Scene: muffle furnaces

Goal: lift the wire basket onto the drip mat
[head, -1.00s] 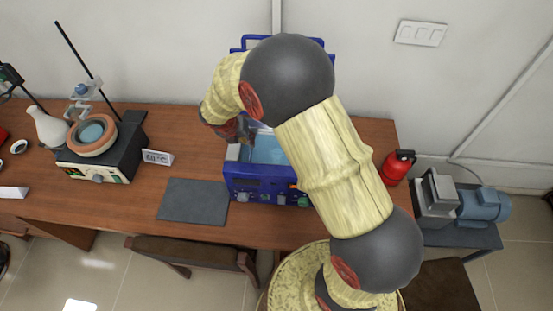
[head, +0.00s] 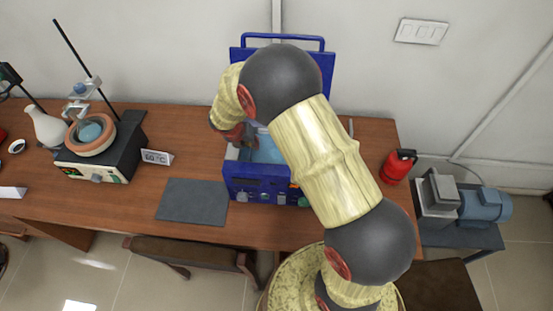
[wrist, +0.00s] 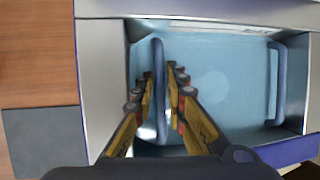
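The wire basket sits in the water of the blue bath (head: 262,185). In the wrist view two upright bar handles of the basket (wrist: 274,85) show, one at each end; its mesh cannot be made out under the water. My gripper (wrist: 161,74) is open, with one finger on each side of the left handle (wrist: 158,105). Whether a finger touches the bar cannot be told. In the head view my arm hides most of the basket and the fingertips. The drip mat (head: 192,201), flat, dark grey and bare, lies left of the bath; its edge shows in the wrist view (wrist: 40,140).
The bath's raised blue lid (head: 322,75) stands behind it. A temperature sign (head: 157,157) and a heating bath with a clay-coloured bowl (head: 98,160) stand left. A red extinguisher (head: 398,167) and a pump (head: 482,205) are at the right. A chair (head: 190,250) is in front.

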